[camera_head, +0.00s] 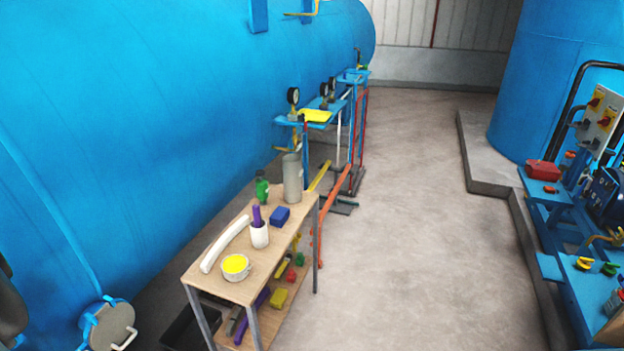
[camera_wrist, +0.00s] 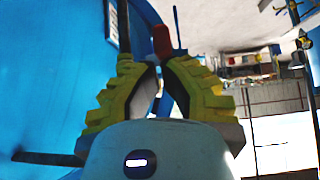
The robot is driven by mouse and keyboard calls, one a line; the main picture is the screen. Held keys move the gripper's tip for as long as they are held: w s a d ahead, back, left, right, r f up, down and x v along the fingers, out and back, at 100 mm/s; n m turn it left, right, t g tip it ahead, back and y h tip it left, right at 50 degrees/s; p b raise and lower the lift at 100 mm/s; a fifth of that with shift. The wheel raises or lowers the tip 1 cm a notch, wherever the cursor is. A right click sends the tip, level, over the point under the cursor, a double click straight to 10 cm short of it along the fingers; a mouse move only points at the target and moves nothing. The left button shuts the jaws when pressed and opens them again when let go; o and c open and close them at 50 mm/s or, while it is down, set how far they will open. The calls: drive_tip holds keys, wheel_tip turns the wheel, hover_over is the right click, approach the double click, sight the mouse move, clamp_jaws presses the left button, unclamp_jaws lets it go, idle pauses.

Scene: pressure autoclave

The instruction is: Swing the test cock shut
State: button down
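My gripper (camera_wrist: 160,66) shows in the wrist view with two yellow-green ribbed fingers leaning toward each other; their tips look close together. A reddish-brown piece (camera_wrist: 162,40) stands just beyond the tips, against a blue surface. I cannot tell whether the fingers touch it, or whether it belongs to the test cock. In the head view, pressure gauges (camera_head: 293,96) stand on a blue stand beside the big blue vessel (camera_head: 150,90). A yellow lever (camera_head: 285,149) shows below them. I cannot make out which fitting is the test cock. My gripper is not visible in the head view.
A wooden-topped cart (camera_head: 215,285) stands in front of the vessel, holding a tube, cups, bottles and a blue block. Open floor (camera_head: 410,200) lies to its right. A raised concrete edge (camera_head: 480,180), a blue tank (camera_head: 550,80) and blue equipment stand at the right.

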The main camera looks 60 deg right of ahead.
drive_tip(key=shift+w+d+f+y+b, duration=0.1)
drive_tip(key=shift+d+f+y+b, duration=0.1)
drive_tip(key=shift+f+y+b, duration=0.4)
drive_tip(key=shift+r, duration=0.3)
